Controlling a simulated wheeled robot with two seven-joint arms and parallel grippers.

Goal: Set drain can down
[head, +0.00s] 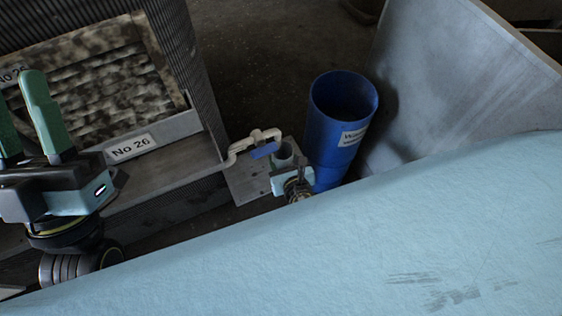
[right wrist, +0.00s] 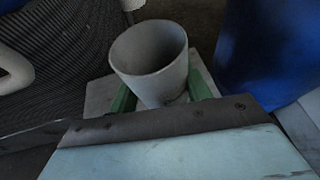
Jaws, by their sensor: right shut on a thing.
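The drain can is a plain grey open-topped cup (right wrist: 150,68), upright or nearly so, and its inside looks empty. My right gripper (right wrist: 160,96) is shut on it, with a green finger on either side low on its wall. In the head view the can (head: 284,156) shows small beside the blue-handled tap (head: 262,148). It is over or on a grey plate (head: 246,184); I cannot tell whether its base touches. My left gripper (head: 25,118) is at the far left, its green fingers apart and empty.
A blue bin (head: 333,125) with a white label stands just right of the can. A ribbed housing (head: 180,50) with a "No 26" label is at the left. A grey sheet panel (head: 455,85) rises at the right. My pale blue body covers the lower front.

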